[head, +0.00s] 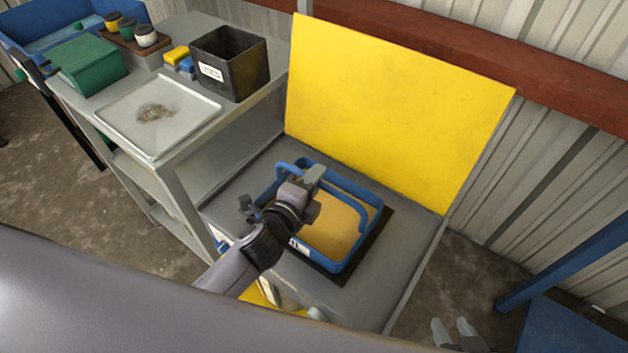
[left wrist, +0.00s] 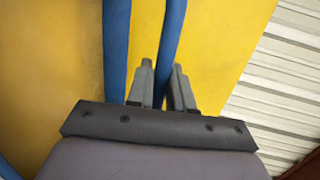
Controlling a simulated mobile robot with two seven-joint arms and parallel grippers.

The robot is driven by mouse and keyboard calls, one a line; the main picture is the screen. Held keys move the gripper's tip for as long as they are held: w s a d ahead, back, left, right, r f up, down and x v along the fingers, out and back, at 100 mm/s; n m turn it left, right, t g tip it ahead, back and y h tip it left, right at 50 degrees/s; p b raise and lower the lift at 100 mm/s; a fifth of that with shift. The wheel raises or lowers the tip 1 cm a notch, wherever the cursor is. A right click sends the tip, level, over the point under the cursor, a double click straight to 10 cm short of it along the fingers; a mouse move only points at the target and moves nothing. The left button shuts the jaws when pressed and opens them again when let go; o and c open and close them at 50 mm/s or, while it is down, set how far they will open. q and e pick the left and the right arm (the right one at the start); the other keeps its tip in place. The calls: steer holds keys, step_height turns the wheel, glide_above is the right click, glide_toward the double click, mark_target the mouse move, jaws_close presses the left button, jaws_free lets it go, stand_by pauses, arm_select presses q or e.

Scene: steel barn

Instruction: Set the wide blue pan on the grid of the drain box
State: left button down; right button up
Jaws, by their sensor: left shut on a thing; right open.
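The wide blue pan (head: 345,262) is a blue-rimmed tray with a tan inside and a raised blue handle bar. It is over a dark rectangle (head: 379,226) on the grey worktop; whether it touches down is hidden. That rectangle may be the drain box's grid, but the pan covers most of it. My left gripper (head: 312,190) is above the pan's left part, shut on the blue handle. In the left wrist view, a blue bar passes between its fingers (left wrist: 163,85). My right gripper (head: 455,332) is open and empty at the lower right, apart from the pan.
A yellow panel (head: 390,110) stands upright behind the worktop (head: 245,195). On the left, a grey shelf unit carries a white tray (head: 185,115), a black bin (head: 240,70), a green box (head: 90,65) and small jars. A blue frame (head: 570,265) is at the right.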

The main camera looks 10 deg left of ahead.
arm_select(q)
steer(key=shift+r, duration=0.15)
steer(key=c, duration=1)
jaws_free()
steer(key=shift+f, duration=0.2)
steer(key=shift+r, duration=0.1)
steer(key=shift+s, duration=0.15)
steer(key=v, duration=1.1)
steer(key=s+a+f+n+g, duration=0.1)
steer(key=s+a+f+n, duration=0.1)
steer(key=n, duration=0.4)
steer(key=s+a+f+n+g+y, duration=0.1)
steer(key=s+a+f+n+g, duration=0.1)
steer(key=s+f+n, duration=0.2)
steer(key=s+a+f+n+g, duration=0.2)
steer(key=s+a+f+n, duration=0.1)
steer(key=f+n, duration=0.4)
steer(key=shift+s+n+y, duration=0.1)
steer(key=shift+n+y, duration=0.2)
steer(key=shift+n, duration=0.7)
